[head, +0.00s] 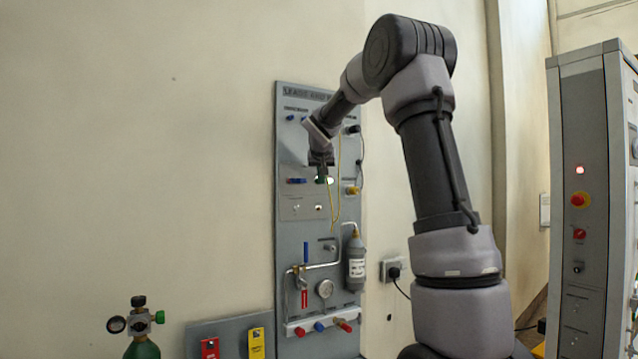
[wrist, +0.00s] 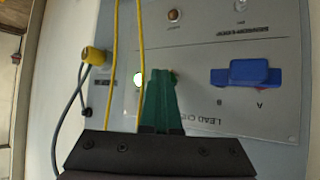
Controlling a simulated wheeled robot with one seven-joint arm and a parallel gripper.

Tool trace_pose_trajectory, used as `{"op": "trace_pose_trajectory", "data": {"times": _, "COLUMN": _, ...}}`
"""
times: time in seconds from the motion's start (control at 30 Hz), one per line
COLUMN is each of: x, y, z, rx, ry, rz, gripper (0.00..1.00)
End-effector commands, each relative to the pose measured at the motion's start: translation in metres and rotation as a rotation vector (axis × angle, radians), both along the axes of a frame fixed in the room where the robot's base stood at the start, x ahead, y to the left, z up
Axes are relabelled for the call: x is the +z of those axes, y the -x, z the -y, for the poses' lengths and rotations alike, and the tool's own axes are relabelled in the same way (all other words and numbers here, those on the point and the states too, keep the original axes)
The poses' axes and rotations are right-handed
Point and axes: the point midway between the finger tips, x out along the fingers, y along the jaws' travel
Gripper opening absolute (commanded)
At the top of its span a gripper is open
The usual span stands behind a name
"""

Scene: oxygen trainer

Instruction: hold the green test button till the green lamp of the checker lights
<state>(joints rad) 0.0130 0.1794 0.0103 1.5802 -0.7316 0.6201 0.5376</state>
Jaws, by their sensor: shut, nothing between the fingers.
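My gripper (wrist: 161,75) is shut, its green fingers together and empty, with the tips at the face of the lead checker panel (wrist: 205,105). It also shows in the head view (head: 322,180). I cannot make out the green test button apart from the green fingertips; they hide that spot, and contact cannot be judged. A bright white round spot (wrist: 139,79) glows just left of the tips in the wrist view; it also shows in the head view (head: 331,181). Its colour as a lamp is unclear. A blue plug block (wrist: 248,72) sits on the panel to the right.
Yellow leads (wrist: 112,60) hang close to the left of my fingers. A yellow plug (wrist: 95,55) with a grey cable is farther left. A cabinet (head: 585,200) stands at right.

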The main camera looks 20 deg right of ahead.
Motion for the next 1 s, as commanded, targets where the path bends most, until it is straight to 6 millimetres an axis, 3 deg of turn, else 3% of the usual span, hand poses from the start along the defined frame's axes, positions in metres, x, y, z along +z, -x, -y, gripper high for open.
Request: {"op": "trace_pose_trajectory", "data": {"times": 1.0, "x": 0.000, "y": 0.025, "z": 0.005, "rx": 0.000, "ry": 0.000, "rz": 0.001, "gripper": 0.00}}
